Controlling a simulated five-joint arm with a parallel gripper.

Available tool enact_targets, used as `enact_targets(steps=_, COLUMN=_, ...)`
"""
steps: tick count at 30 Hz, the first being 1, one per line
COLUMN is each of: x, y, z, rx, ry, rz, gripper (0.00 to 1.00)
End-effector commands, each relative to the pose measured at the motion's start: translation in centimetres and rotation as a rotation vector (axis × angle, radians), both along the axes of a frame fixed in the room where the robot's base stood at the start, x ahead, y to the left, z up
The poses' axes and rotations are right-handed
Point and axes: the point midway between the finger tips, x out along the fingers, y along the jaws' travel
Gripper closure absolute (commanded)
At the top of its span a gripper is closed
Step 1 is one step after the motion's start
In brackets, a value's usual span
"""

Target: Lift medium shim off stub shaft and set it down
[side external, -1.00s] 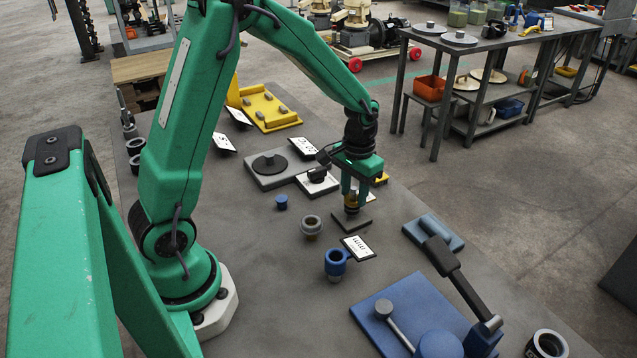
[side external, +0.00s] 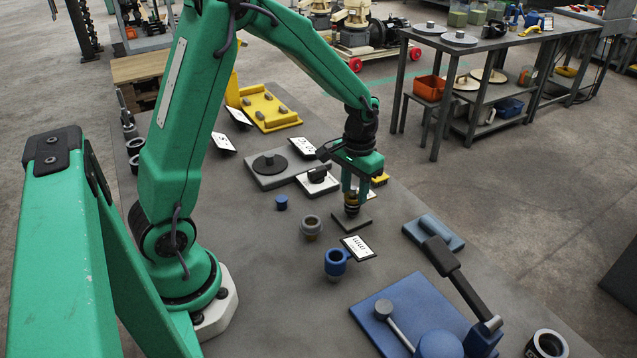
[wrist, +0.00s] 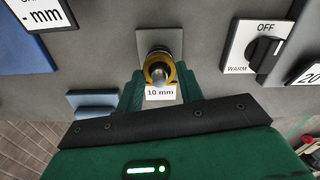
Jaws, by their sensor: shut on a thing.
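The medium shim (wrist: 158,65) looks like a yellow ring around the metal stub shaft (wrist: 158,72) in the wrist view. A white "10 mm" tag (wrist: 160,92) shows at its near side. The shaft stands upright on a square grey plate (side external: 352,222). My gripper (side external: 351,204) points straight down over this plate, its green fingers on either side of the ring. It is shut on the shim. Whether the shim has risen along the shaft is too small to tell, and the fingers partly hide it.
A rotary switch (side external: 317,179) stands close left of my gripper. A grey plate with a black disc (side external: 269,163) lies behind it. A blue lever fixture (side external: 425,320) is at the front right.

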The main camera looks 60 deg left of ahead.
Motion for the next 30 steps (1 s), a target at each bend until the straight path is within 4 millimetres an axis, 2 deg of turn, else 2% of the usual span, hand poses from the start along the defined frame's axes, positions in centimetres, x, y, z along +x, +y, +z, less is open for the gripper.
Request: enact_targets(steps=30, x=0.0, y=0.0, z=3.7, rx=0.0, ry=-0.002, rz=0.0, gripper=0.96)
